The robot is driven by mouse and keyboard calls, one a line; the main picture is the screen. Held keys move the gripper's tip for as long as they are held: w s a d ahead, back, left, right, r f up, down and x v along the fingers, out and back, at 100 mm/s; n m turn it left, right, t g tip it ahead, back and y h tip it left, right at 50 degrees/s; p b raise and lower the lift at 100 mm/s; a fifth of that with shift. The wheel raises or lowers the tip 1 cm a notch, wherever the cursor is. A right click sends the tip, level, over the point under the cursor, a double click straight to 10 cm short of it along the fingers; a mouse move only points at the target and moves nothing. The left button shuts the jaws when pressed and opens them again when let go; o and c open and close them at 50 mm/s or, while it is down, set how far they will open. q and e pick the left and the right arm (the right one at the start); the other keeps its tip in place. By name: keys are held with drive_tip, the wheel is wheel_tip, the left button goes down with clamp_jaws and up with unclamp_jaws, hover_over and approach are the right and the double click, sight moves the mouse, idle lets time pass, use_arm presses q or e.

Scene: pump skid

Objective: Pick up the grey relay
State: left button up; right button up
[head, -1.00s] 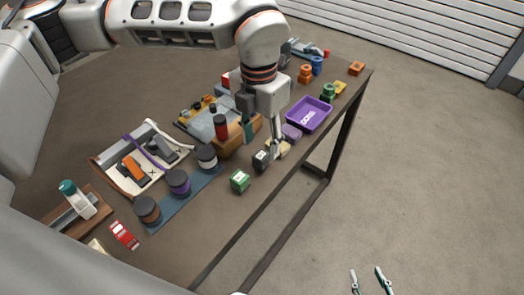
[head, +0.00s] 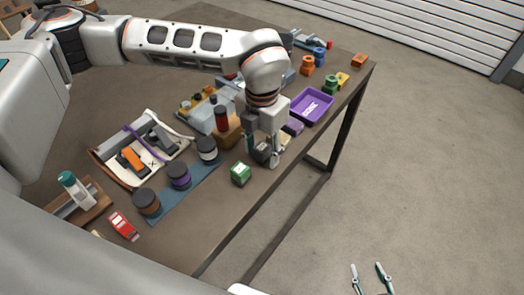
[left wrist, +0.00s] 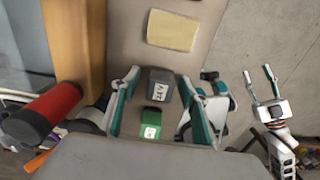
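The grey relay (head: 262,155) is a small dark block with a white label on the table near its front edge. In the left wrist view the relay (left wrist: 161,82) lies between my left gripper's fingers, with a gap visible on each side. My left gripper (head: 263,149) is open and points down over it, partly hiding it in the head view. The left gripper's teal fingers also show in the left wrist view (left wrist: 160,90). My right gripper (head: 371,279) is open and empty, away from the table at the bottom of the head view.
A green relay (head: 240,173) sits just beside the grey one. A beige block (left wrist: 172,31) lies on its other side. A wooden block with a red cylinder (head: 222,118), dark-lidded jars (head: 179,175) and a purple tray (head: 312,106) stand around. Bare floor lies beyond the table edge.

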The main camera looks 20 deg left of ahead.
use_arm(q)
drive_tip(key=c, duration=1)
